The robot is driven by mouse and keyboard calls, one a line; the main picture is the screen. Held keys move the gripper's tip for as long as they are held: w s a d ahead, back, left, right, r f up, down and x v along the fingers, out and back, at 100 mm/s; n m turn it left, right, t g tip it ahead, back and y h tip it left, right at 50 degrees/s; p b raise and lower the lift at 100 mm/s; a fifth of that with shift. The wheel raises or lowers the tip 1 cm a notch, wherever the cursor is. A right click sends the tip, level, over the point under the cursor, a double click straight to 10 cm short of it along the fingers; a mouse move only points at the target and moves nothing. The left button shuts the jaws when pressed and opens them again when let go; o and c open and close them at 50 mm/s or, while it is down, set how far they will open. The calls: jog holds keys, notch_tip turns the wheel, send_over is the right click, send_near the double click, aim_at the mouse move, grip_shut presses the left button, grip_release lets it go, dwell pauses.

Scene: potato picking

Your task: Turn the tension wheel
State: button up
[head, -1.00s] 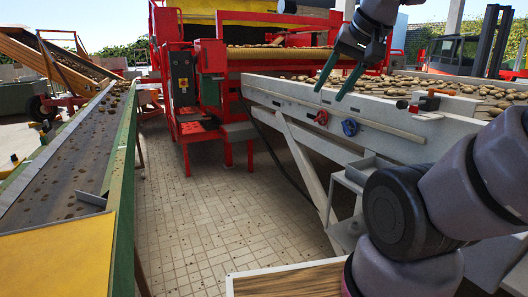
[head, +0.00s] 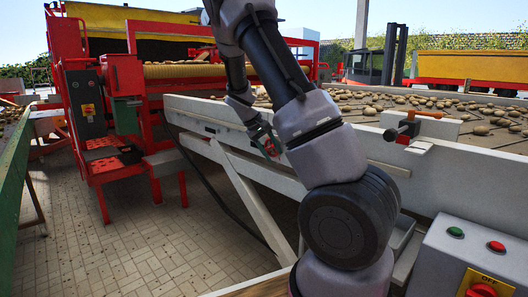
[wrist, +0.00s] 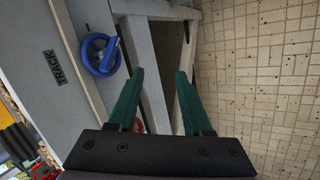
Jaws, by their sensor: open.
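A blue hand wheel (wrist: 98,56) with a knob sits on the grey side panel in the wrist view, beside a label reading TRACK. A red wheel (wrist: 138,127) shows only in part there, behind the left finger near the gripper's base. In the head view a bit of red (head: 272,147) shows beside the gripper on the conveyor's side. The blue wheel cannot be seen there. No tension label is readable. My gripper (wrist: 160,74) is open and empty, its green fingers apart. In the head view my gripper (head: 264,138) is close to the conveyor's side and small.
The white conveyor frame (head: 440,180) carries potatoes and has a red-and-orange handle (head: 410,125) on its edge. A control box (head: 470,260) stands at lower right. The red machine (head: 100,130) is at left. Tiled floor (head: 130,250) is open at lower left.

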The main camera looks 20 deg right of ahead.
jog(key=w+d+f+n+h, duration=0.2)
jog(key=w+f+h, duration=0.1)
jog(key=w+f, duration=0.1)
jog(key=n+t+h, duration=0.6)
jog(key=n+h, duration=0.2)
jog(key=n, duration=0.1)
send_near(266, 149)
jog(key=x, duration=0.8)
jog(key=shift+d, duration=0.4)
grip_shut()
